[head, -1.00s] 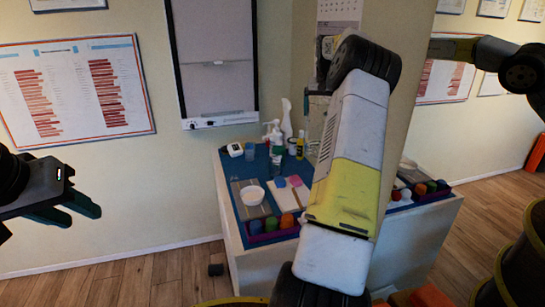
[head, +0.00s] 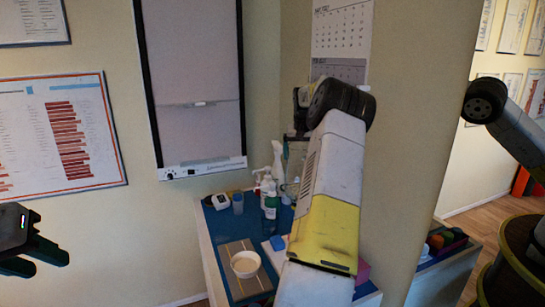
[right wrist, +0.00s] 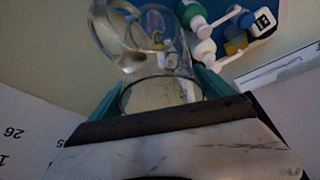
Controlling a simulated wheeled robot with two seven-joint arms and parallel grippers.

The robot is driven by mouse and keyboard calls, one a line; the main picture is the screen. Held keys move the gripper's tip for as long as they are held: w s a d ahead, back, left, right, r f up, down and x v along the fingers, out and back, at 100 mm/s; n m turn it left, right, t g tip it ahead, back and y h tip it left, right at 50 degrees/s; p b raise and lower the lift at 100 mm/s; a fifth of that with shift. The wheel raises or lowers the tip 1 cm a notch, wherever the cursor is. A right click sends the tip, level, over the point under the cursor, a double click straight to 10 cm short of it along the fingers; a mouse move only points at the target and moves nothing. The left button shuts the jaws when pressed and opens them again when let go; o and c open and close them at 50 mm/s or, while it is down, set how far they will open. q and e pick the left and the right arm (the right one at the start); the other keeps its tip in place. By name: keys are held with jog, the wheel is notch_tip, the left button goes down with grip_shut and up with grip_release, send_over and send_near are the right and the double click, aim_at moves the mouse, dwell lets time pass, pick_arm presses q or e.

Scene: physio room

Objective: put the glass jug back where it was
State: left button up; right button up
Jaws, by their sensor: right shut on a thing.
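The clear glass jug fills the upper middle of the right wrist view (right wrist: 150,62), between the two teal fingers of my right gripper (right wrist: 160,92), which is shut on it. In the head view the jug (head: 294,160) shows faintly below the right gripper (head: 299,112), near the wall corner and above the back of the blue-topped table (head: 222,222). My yellow and white arm hides part of it. Whether the jug touches the table cannot be told. My left gripper (head: 38,255) is at the left edge, its fingers apart and empty, away from the table.
A white bowl (head: 245,264), a blue cup (head: 238,203), a white device (head: 220,201), a green-and-white bottle (head: 270,205) and a spray bottle (head: 277,160) stand on the table. A wall calendar (head: 342,40) hangs behind my arm. A pillar (head: 420,130) stands right of it.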

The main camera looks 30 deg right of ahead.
notch_tip(320, 180, down, 13)
jog(key=shift+r, duration=0.2)
dwell(0.4)
jog(key=o, duration=1.8)
jog(key=shift+f, duration=0.2)
jog(key=shift+r, duration=0.1)
